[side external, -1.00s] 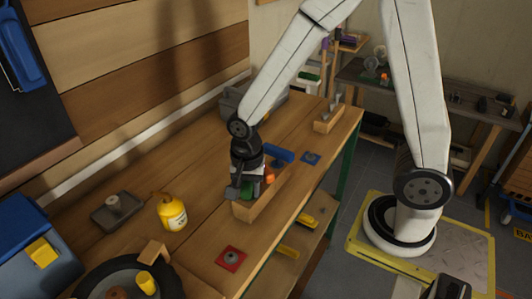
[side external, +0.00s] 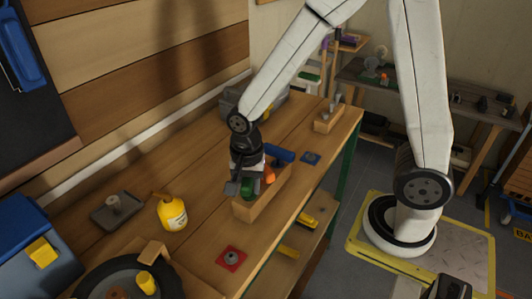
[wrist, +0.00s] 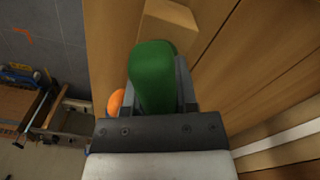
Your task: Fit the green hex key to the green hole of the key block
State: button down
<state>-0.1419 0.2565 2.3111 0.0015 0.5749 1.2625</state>
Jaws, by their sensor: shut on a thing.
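My gripper (side external: 243,186) is shut on the green hex key, whose rounded green handle (side external: 248,189) shows between the fingers. In the wrist view the green handle (wrist: 152,75) fills the space between the jaws (wrist: 160,95). The key's metal shaft is hidden. The gripper is over the near-left end of a long wooden block (side external: 262,207), probably the key block. A blue handle (side external: 281,155) and an orange handle (side external: 269,176) stand at this block, beside the gripper. The green hole cannot be seen, and whether the key is in a hole cannot be told.
A red plate (side external: 231,258) lies in front of the block and a blue plate (side external: 311,158) behind it. A yellow bottle (side external: 172,213) and a grey tray (side external: 115,211) stand to the left. Another wooden holder (side external: 328,120) is farther back. The bench's right edge runs close by.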

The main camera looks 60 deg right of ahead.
jog(key=shift+f, duration=0.65)
dwell(0.7)
jog(key=c, duration=0.5)
grip_release()
jog(key=shift+c, duration=0.2)
jog(key=shift+o, duration=1.1)
jog(key=shift+s+f, duration=0.1)
jog(key=shift+s, duration=0.05)
jog(key=shift+r, duration=1.15)
jog(key=shift+w+r, duration=0.15)
jog(key=shift+r, duration=1.35)
jog(key=shift+w+r, duration=0.15)
jog(key=shift+r, duration=1.35)
